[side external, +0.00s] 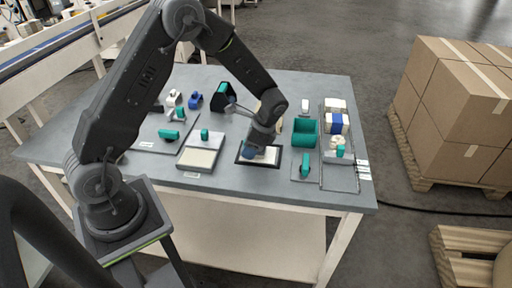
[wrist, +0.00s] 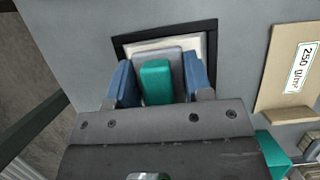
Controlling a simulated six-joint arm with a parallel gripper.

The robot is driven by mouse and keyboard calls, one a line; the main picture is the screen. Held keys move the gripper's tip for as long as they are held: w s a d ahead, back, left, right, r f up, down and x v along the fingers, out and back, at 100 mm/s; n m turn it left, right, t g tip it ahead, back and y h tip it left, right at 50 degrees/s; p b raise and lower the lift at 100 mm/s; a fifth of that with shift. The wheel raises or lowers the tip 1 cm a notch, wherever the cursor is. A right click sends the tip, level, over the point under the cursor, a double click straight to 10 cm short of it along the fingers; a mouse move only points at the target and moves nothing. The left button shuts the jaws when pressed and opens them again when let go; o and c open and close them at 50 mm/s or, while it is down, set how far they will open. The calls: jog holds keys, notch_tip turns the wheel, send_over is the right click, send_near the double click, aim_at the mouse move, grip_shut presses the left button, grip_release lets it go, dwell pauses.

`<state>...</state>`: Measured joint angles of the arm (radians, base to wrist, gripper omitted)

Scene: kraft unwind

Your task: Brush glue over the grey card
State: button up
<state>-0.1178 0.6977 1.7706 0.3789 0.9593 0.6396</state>
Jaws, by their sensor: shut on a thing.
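My gripper (side external: 258,150) points down over a black-rimmed frame (side external: 240,160) near the front middle of the table. In the wrist view its two blue fingers (wrist: 162,85) are shut on a teal-handled tool (wrist: 156,82), which has a grey body. I take the tool to be the brush. It sits over a pale cream panel (wrist: 205,42) inside the black frame. Whether the tool touches the panel is not clear, and its underside is hidden. I cannot make out a separate grey card under it, nor any glue on the panel.
Left of the frame is a cream tray with a grey rim (side external: 197,158) and a teal knob. To the right stand a teal holder (side external: 305,132) and a rack with rolls (side external: 340,150). A tan card marked 250 g/m² (wrist: 290,70) lies right in the wrist view.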

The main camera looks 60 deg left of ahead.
aim_at(234, 153)
jog(key=shift+s+a, duration=0.2)
jog(key=shift+s+a, duration=1.15)
jog(key=shift+a, duration=0.05)
jog(key=shift+r, duration=2.95)
